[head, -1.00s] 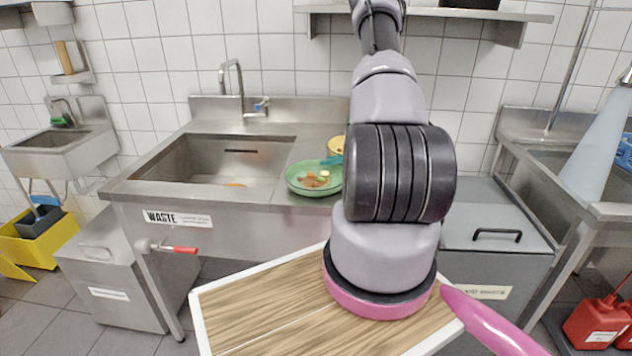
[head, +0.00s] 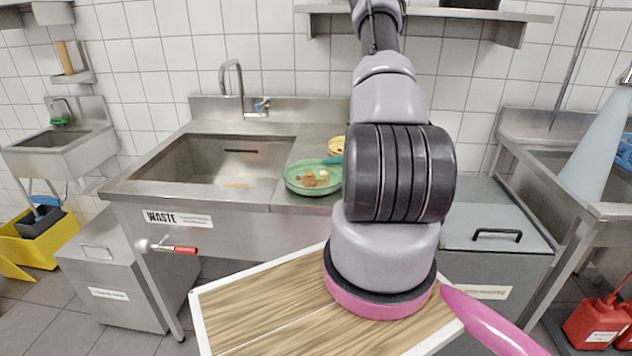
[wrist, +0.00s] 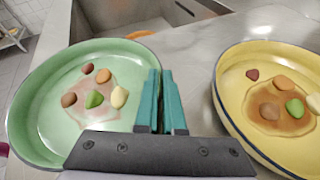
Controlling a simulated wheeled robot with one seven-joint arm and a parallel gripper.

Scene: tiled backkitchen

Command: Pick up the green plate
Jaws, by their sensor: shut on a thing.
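The green plate (head: 300,178) is at the right edge of the waste sink, on the steel counter, with scraps of food on it. In the wrist view the green plate (wrist: 40,110) fills the left side, with several red, orange, green and cream bits on a pinkish stain. My gripper (wrist: 160,90) has its teal fingers close together at the plate's right rim, shut on that rim. In the head view my arm hides most of the gripper; a teal fingertip (head: 332,160) shows at the plate's edge. I cannot tell whether the plate is clear of the counter.
A yellow plate (wrist: 228,85) with food scraps stands just right of the gripper; the head view shows part of it (head: 337,143) behind the green plate. The sink basin (head: 190,165) opens to the left. A shelf (head: 330,9) hangs above.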

